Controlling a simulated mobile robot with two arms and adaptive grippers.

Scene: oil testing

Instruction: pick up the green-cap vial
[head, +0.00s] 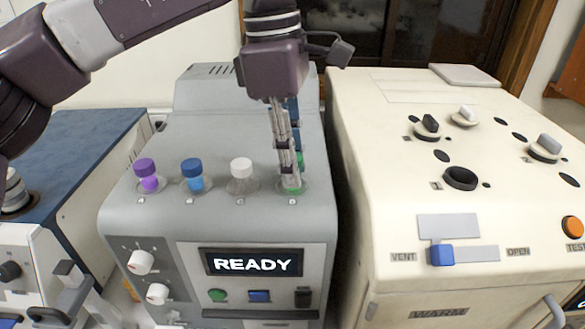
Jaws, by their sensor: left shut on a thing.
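The green-cap vial (291,186) stands upright in the rightmost socket of the grey machine's row. Its cap is mostly hidden behind my fingers, with a bit of green showing beside them. My left gripper (289,167) comes down from above and is shut on this vial at its cap. The vial still sits in the socket. My right gripper is out of view.
Purple-cap (145,172), blue-cap (193,174) and white-cap (241,175) vials stand to the left in the same row. The grey machine (225,225) shows READY. A cream machine (390,200) with knobs stands close on the right, and a blue-topped unit (85,150) on the left.

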